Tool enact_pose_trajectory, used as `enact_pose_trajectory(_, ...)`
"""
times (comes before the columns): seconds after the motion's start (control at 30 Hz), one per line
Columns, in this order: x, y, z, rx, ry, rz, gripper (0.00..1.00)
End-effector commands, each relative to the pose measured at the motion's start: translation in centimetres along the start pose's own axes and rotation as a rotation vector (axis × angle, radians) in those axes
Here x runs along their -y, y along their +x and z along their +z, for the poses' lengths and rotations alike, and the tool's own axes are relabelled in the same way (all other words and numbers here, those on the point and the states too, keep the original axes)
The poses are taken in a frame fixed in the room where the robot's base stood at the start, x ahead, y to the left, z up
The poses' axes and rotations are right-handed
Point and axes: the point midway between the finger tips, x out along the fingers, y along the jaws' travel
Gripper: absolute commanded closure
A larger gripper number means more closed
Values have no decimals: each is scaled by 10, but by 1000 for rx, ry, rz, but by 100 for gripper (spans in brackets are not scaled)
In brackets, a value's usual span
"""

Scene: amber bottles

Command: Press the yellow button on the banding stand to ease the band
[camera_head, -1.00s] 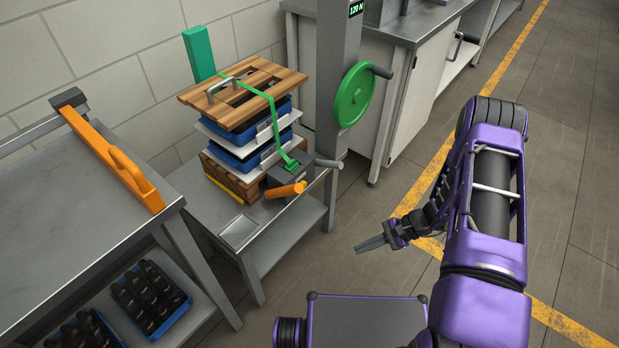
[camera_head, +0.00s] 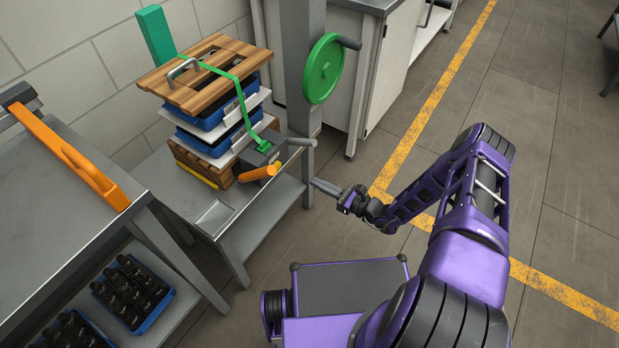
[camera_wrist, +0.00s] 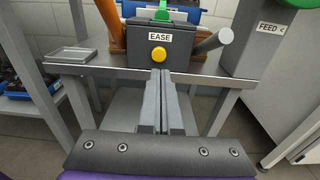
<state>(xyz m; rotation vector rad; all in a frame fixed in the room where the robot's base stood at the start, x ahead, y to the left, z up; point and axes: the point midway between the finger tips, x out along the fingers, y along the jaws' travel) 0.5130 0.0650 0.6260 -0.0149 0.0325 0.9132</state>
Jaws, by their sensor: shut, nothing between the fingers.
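The yellow button (camera_wrist: 158,54) shows in the wrist view on the dark box of the banding stand (camera_wrist: 180,68), just below a label reading EASE (camera_wrist: 158,37). My gripper (camera_wrist: 162,75) is shut and empty, with its fingertips pointing at the box just below the button in that view. In the head view my gripper (camera_head: 314,184) is to the right of the stand's tensioner box (camera_head: 250,158), apart from it. The green band (camera_head: 244,110) runs over the wooden top board (camera_head: 215,76) and down to the box. The button itself is not visible in the head view.
An orange handle (camera_head: 260,173) and a grey bar (camera_head: 302,142) stick out beside the box. A green handwheel (camera_head: 324,70) is on the column behind. A small tray (camera_head: 215,216) sits at the table's front edge. A grey workbench (camera_head: 60,200) stands at left.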

Motion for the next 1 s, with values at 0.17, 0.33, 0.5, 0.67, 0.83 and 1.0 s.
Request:
enact_pose_trajectory(0.17,-2,37,0,1,-1,4,100)
enact_pose_trajectory(0.33,-1,74,-1,1,-3,3,100)
enact_pose_trajectory(0.5,-1,103,-1,-1,-2,4,100)
enact_pose_trajectory(0.67,-1,118,-1,0,-2,3,100)
enact_pose_trajectory(0.83,-1,123,0,-1,-1,1,100)
enact_pose_trajectory(1.0,-1,123,0,-1,-1,1,100)
